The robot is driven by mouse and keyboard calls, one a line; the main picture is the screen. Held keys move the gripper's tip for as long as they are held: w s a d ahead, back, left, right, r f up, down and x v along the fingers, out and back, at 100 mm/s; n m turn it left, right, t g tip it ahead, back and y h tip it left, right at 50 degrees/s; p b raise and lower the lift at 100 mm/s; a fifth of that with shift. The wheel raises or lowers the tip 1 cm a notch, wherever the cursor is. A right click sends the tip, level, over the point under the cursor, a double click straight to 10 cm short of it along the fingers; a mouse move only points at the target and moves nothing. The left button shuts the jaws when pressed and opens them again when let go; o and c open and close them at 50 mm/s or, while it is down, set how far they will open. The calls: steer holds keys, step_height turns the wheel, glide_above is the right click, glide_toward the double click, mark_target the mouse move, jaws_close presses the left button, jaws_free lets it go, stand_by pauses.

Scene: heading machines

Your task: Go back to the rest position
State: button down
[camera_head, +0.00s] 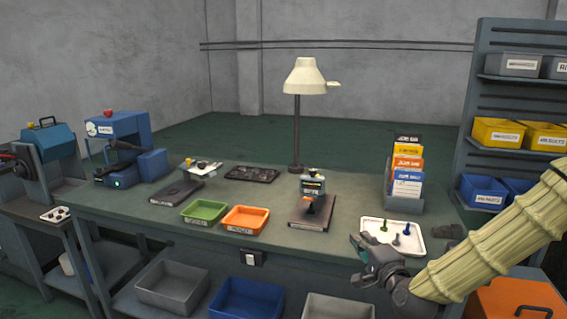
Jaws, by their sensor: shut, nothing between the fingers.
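My gripper (366,262) is dark grey and sits at the end of my sleeved arm (495,245), which reaches in from the right. It is in front of the workbench (275,190), near its front edge and just left of and below a white tray (419,243). The gripper is shut and holds nothing. The tray lies on the bench with a green piece (384,227), a blue piece (396,240) and a dark piece (407,229) on it. My arm is in front of part of the bench's right end.
A green tray (185,219) and an orange tray (228,229) lie on the bench. A stamp-like device (312,185), a lamp (297,120) and a card rack (390,206) stand there. Bins, one blue (246,300), sit below. A bin shelf (480,150) stands right, machines left.

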steer(key=s+a+f+n+g+p, duration=0.1)
steer(key=s+f+n+g, duration=0.3)
steer(key=f, duration=0.6)
steer(key=s+f+n+g+h, duration=0.1)
steer(key=s+f+g, duration=0.1)
steer(key=s+f, duration=0.6)
steer(key=s+a+f+n+g+p, duration=0.1)
steer(key=s+f+n+g, duration=0.2)
steer(key=f, duration=0.8)
steer(key=s+d+f+n+g+h, duration=0.1)
steer(key=s+f, duration=0.3)
steer(key=s, duration=0.5)
steer(key=s+d+f+n+g, duration=0.1)
steer(key=s+f+n+g, duration=0.2)
steer(key=s, duration=0.7)
steer(key=s+d+f+n+g+h, duration=0.1)
steer(key=s+f+g, duration=0.3)
steer(key=s, duration=0.5)
step_height(320, 180, down, 3)
steer(key=shift+s+d+r+n+h+p, duration=0.15)
steer(key=shift+s+d+n+h+p, duration=0.15)
steer(key=shift+d+n+p, duration=0.4)
steer(key=shift+a, duration=0.2)
